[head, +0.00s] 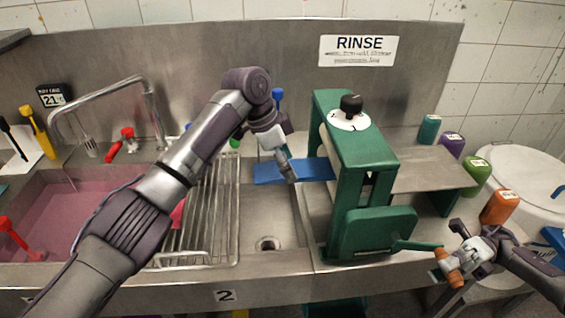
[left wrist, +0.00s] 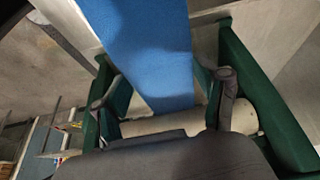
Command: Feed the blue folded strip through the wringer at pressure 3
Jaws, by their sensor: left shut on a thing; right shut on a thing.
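The blue folded strip (head: 262,173) extends flat to the left side of the green wringer (head: 352,165). My left gripper (head: 291,172) is shut on the strip, close to the wringer. In the left wrist view the strip (left wrist: 152,45) runs between the fingers (left wrist: 168,92) towards a pale roller (left wrist: 240,118). Whether its end touches the rollers is hidden. The black pressure knob (head: 351,104) sits on a white dial on top; its setting is too small to read. My right gripper (head: 458,262) is shut on the orange-brown crank grip (head: 451,275) at the wringer's right front.
A wire rack (head: 205,215) and a sink with pink liquid (head: 50,208) lie left. A white lidded tub (head: 525,180) stands at right.

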